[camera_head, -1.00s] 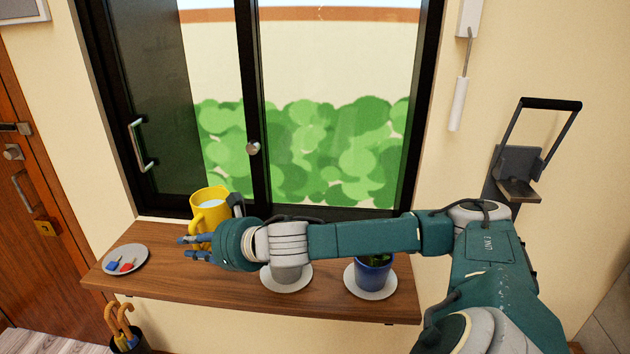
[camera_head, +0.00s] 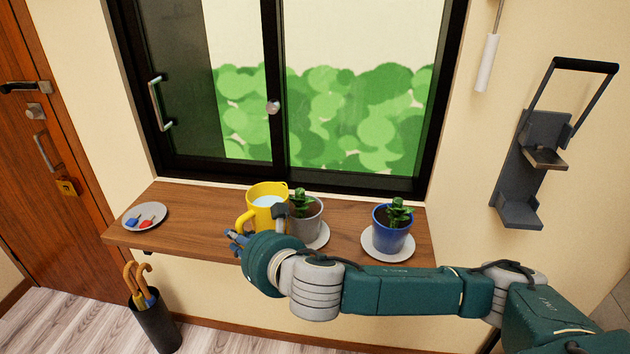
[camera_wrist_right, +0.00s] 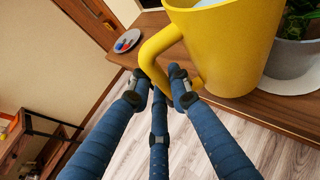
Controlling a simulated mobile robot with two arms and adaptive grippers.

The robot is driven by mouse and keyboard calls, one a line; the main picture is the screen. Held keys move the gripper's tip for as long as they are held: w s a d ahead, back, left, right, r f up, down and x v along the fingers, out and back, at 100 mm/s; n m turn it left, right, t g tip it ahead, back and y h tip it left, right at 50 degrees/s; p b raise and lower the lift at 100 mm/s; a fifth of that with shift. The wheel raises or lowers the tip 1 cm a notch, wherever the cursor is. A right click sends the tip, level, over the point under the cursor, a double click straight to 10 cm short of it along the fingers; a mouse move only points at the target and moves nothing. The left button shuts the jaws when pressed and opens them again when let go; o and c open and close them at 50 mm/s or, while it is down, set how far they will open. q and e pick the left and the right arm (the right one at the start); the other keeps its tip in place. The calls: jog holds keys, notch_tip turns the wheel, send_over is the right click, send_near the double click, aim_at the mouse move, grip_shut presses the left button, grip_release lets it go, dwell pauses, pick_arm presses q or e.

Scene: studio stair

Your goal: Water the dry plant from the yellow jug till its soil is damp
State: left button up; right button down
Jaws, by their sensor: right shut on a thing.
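The yellow jug (camera_head: 265,219) is roughly upright with pale water inside, close left of the grey pot (camera_head: 310,230). My right gripper (camera_head: 241,238) is shut on the jug's handle; the wrist view shows its blue fingers (camera_wrist_right: 166,88) at the yellow handle (camera_wrist_right: 157,50). Whether the jug's base clears the shelf is hard to tell. The grey pot holds a green plant (camera_head: 301,201) and stands on a white saucer (camera_head: 322,239). A second plant stands in a blue pot (camera_head: 390,238) further right. Neither soil's dampness is readable. My left gripper is out of view.
The wooden shelf (camera_head: 190,213) runs under a black-framed window (camera_head: 273,60). A plate (camera_head: 145,216) with red and blue items lies at its left end. An umbrella stand (camera_head: 155,322) is on the floor. A grey bracket (camera_head: 535,165) hangs on the right wall.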

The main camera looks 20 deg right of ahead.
jog(key=shift+r, duration=0.15)
jog(key=shift+r, duration=0.1)
jog(key=shift+w+d+r, duration=0.1)
jog(key=shift+r, duration=0.05)
jog(key=shift+w+d+r+m+y+p, duration=0.1)
jog(key=shift+d+r+m+y+p, duration=0.15)
jog(key=shift+r, duration=0.25)
jog(key=shift+d+r+m+y+p, duration=0.1)
jog(key=shift+r+m+y+p, duration=0.1)
jog(key=shift+r+m, duration=0.25)
jog(key=r+p, duration=0.1)
jog(key=r, duration=0.1)
jog(key=d+r+m+y+p, duration=0.1)
jog(key=r+p, duration=0.1)
jog(key=r, duration=0.1)
jog(key=w+d+r+m+g+p, duration=0.1)
jog(key=r, duration=0.2)
jog(key=shift+r+y, duration=0.25)
jog(key=shift+f, duration=0.1)
jog(key=shift+r, duration=0.3)
jog(key=shift+w+d+r+p, duration=0.1)
jog(key=shift+d+r+p, duration=0.05)
jog(key=shift+r+p, duration=0.15)
jog(key=shift+r, duration=0.1)
